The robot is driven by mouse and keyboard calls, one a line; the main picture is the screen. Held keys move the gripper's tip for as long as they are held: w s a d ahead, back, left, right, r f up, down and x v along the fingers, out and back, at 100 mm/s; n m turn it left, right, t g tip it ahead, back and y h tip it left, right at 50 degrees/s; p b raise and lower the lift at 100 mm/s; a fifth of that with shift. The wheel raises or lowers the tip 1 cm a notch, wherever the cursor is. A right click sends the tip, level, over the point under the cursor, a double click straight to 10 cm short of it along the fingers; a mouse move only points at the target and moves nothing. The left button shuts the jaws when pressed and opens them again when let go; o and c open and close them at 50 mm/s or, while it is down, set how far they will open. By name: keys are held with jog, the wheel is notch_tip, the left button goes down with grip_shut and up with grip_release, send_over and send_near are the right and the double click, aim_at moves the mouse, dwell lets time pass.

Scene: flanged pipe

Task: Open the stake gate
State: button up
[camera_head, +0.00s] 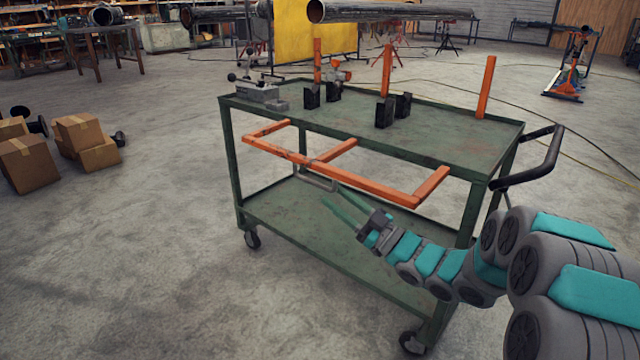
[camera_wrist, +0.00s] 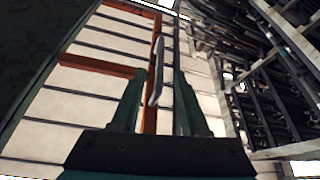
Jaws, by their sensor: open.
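The stake gate (camera_head: 375,188) is an orange frame at the near long side of the green cart (camera_head: 345,148). Its long rail is out in front of the cart top's edge, with short bars running back toward the cart. A grey handle (camera_head: 318,183) is on the rail near its middle. My gripper (camera_head: 332,194) is open, just below and beside the handle. In the wrist view the handle (camera_wrist: 157,72) shows between the two fingers of my gripper (camera_wrist: 158,85), with the orange rail behind it. I cannot tell whether a finger touches the handle.
Orange stakes (camera_head: 387,72) stand along the cart's far side. Black brackets (camera_head: 384,112) and a grey clamp device (camera_head: 258,92) sit on its top. The lower shelf (camera_head: 290,222) is bare. Cardboard boxes (camera_head: 80,135) lie at left. The floor in front is clear.

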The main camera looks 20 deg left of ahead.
aim_at(324, 189)
jog(key=shift+x, duration=2.9)
grip_shut()
